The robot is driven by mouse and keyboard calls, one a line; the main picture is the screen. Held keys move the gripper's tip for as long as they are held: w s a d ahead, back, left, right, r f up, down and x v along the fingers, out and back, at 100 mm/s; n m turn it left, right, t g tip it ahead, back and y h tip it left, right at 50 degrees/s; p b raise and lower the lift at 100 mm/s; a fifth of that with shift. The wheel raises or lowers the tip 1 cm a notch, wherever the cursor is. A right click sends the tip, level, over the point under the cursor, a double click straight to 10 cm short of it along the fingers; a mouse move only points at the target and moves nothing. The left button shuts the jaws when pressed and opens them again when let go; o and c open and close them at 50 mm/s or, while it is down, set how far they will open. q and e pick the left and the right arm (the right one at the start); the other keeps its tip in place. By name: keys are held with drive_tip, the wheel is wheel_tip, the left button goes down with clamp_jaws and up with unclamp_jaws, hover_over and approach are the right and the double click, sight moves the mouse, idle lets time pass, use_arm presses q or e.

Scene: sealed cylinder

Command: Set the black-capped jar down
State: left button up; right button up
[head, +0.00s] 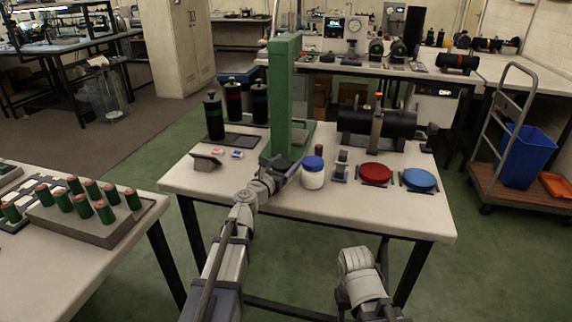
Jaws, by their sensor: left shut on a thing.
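My left gripper (288,174) is shut at the middle of the white table, at the foot of the green column and just left of a white jar with a blue cap (313,173). A small dark shape (281,162) shows at its fingers and may be the top of the black-capped jar. The rest of what it holds is hidden by the gripper and wrist, so I cannot tell whether it touches the table. My right arm shows at the bottom right, with no gripper visible.
The green column (284,95) stands close behind my left gripper. Tall black-topped bottles (213,116) stand at the back left. A red dish (375,174) and a blue dish (419,180) lie to the right. The table's front left is clear.

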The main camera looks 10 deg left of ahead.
use_arm(q)
drive_tip(key=o, duration=1.2)
drive_tip(key=v, duration=1.2)
drive_tip(key=shift+r, duration=0.1)
drive_tip(key=shift+o, duration=0.3)
